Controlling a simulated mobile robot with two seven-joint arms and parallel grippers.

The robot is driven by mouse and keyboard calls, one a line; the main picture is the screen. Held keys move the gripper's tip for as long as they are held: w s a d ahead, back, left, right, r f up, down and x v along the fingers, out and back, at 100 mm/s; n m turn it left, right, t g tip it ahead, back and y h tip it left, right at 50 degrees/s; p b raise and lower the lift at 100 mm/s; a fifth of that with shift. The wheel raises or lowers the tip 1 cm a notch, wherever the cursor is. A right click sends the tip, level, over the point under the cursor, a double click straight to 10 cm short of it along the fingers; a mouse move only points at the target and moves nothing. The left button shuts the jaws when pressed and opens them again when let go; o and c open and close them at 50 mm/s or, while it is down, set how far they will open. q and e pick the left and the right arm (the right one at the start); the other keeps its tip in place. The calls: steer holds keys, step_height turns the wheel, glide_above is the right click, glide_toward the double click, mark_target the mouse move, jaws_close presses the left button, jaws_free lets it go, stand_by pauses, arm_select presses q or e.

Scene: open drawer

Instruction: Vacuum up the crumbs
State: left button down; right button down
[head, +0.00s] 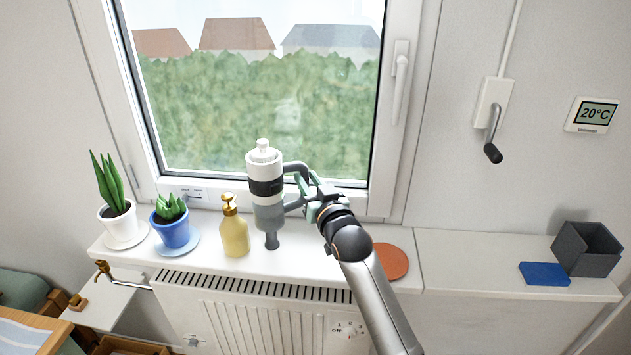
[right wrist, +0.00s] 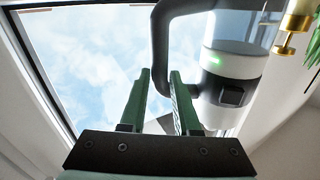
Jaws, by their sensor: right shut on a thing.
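A white and grey hand vacuum (head: 265,185) with a black band is upright over the window sill, nozzle down. I cannot tell whether its nozzle (head: 271,240) touches the sill. My right gripper (head: 306,188) is shut on the vacuum's dark handle (head: 295,168), on the right side of its body. The right wrist view shows the green fingers (right wrist: 160,85) at the handle, with the vacuum's body (right wrist: 228,85) and a green light to the right. I cannot make out any crumbs on the sill. My left gripper is not in view.
The sill (head: 205,262) holds two potted plants (head: 117,222) (head: 174,235) and a yellow pump bottle (head: 234,236) left of the vacuum. An orange disc (head: 391,261), blue block (head: 545,274) and dark open box (head: 586,250) lie right.

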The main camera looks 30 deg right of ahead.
steer(key=shift+r, duration=0.3)
step_height(320, 180, up, 6)
stand_by(0.6)
steer(key=shift+r, duration=1.5)
